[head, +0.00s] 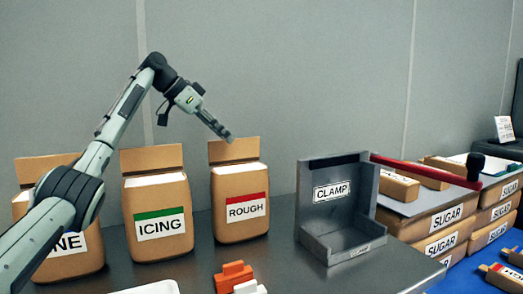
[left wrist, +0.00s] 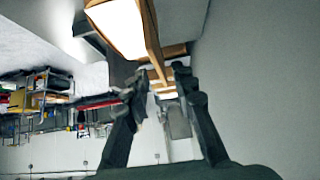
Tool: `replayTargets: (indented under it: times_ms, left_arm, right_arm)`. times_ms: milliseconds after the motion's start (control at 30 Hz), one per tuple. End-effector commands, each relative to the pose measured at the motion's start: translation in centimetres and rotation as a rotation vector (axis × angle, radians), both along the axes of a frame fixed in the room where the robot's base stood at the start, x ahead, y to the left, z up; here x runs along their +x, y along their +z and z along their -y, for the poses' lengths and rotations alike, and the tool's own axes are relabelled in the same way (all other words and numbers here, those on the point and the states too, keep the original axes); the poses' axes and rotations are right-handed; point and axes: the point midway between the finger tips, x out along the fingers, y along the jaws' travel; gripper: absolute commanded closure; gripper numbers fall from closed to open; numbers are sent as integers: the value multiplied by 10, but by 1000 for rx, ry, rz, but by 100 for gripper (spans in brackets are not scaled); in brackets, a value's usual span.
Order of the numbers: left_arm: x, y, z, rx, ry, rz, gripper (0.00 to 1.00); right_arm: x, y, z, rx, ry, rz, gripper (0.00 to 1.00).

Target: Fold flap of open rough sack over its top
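The rough sack (head: 239,201) stands upright on the grey table, a brown sack with a red-striped ROUGH label. Its top is open, showing white, and its flap (head: 233,149) stands up along the back edge. My left gripper (head: 223,134) reaches down from the left, its tips just above or at the flap's upper edge; I cannot tell whether they touch. In the left wrist view my left gripper (left wrist: 161,74) has its fingers apart. A brown sack with a white top (left wrist: 122,28) shows close by there; which sack it is, I cannot tell. My right gripper is out of view.
The icing sack (head: 158,210) and a partly hidden sack (head: 88,250) stand to the left with raised flaps. A grey clamp box (head: 325,215) stands to the right. Orange (head: 234,273) and white pieces lie in front. Sugar packs (head: 445,218) are at far right.

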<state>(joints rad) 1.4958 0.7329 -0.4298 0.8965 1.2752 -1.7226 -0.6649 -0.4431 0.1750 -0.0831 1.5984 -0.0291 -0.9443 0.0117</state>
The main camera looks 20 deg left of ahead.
Motion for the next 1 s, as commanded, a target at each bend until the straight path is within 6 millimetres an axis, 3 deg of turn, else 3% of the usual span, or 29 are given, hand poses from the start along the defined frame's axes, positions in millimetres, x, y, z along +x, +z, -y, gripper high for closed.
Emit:
replayTargets:
  times_ms: [233, 600, 1000]
  left_arm:
    - [6, -8, 5, 0, 0, -2, 74]
    - [36, -48, 31, 0, 0, -2, 74]
    - [42, -56, 36, -1, 1, 0, 74]
  right_arm:
    - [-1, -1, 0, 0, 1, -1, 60]
    - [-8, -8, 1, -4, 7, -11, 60]
    - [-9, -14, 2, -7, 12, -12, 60]
